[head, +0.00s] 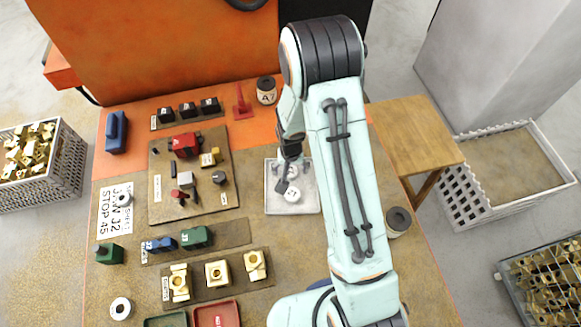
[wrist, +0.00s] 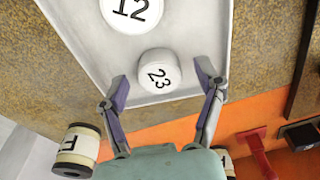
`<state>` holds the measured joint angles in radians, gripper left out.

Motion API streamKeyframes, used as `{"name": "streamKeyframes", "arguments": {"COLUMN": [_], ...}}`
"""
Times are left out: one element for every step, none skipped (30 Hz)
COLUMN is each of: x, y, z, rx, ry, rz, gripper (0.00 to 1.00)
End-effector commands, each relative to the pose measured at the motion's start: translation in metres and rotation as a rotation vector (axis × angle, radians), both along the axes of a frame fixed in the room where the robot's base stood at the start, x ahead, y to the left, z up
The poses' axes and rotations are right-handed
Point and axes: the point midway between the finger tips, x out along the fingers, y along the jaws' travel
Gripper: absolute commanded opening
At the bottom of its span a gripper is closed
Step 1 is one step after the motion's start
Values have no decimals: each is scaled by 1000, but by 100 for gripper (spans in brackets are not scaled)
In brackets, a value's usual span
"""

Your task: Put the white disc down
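A white disc marked 23 (wrist: 160,72) lies on the pale square tray (wrist: 215,20), upright side up. In the wrist view my gripper (wrist: 161,80) has its two fingers spread on either side of this disc, with a visible gap at each side. A larger white disc marked 12 (wrist: 131,12) lies beside it on the tray, cut by the picture's edge. In the head view my gripper (head: 288,178) is low over the tray (head: 308,206) and partly hides the discs; a white disc (head: 292,195) shows at its front.
A tool board (head: 160,215) lies left of the tray. Another canister (head: 398,221) stands to the right. Brass parts sit on a board (head: 205,292) in front.

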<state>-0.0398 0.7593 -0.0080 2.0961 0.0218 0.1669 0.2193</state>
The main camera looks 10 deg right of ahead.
Motion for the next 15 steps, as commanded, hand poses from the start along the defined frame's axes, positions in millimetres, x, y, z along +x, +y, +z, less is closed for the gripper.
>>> {"name": "streamKeyframes", "arguments": {"x": [0, 0, 0, 0, 0, 0, 0, 0, -1, -2, -3, -3, -5, -6, -7], "y": [0, 0, 0, 0, 0, 0, 0, 0, 1, 1, 1, 1, 1, 2, 2], "z": [0, 0, 1, 2, 4, 9, 13, 18, 26, 32, 40, 49, 57, 64, 73], "rx": [0, 0, 0, 0, 0, 0, 0, 0, 0, 1, 1, 0, 1, 0, 1], "ry": [0, 0, -1, -1, -2, -4, -4, -5, -6, -6, -7, -8, -7, -8, -7], "rz": [0, 0, 0, 0, 0, 0, 0, 0, 0, 0, 0, 0, 0, 0, 0], "gripper": [68, 68, 68, 68, 68, 68, 68, 68, 68, 68, 68, 68, 68, 68, 68]}}
